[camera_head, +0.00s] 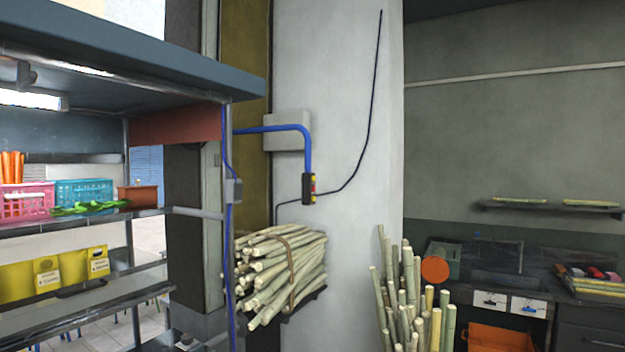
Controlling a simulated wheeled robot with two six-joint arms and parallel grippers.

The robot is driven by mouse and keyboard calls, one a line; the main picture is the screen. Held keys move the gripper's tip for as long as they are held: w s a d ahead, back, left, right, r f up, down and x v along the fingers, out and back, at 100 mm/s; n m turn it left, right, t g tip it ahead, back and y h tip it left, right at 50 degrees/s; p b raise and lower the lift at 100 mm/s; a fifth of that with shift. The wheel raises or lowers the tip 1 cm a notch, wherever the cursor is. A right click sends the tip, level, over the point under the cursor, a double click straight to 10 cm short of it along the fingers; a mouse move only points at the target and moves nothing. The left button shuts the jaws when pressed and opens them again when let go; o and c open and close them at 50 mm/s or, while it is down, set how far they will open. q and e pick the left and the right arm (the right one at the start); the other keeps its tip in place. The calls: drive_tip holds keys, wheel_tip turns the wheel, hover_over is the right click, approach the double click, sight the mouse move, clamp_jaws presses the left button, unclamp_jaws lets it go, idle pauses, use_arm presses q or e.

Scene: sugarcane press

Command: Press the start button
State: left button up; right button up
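A small yellow and black button box (309,188) is fixed on the white pillar near the middle of the camera_head view. A red spot shows on its face, and its buttons are too small to tell apart. A blue pipe comes to its top from the left, and a black cable runs from it up the pillar. Neither of my grippers is in view.
A bundle of cut cane (280,272) sits below the box, and upright canes (408,300) stand to the right. A metal shelf (90,225) with baskets fills the left. A dark counter (490,262) and wall shelf (550,208) are at right.

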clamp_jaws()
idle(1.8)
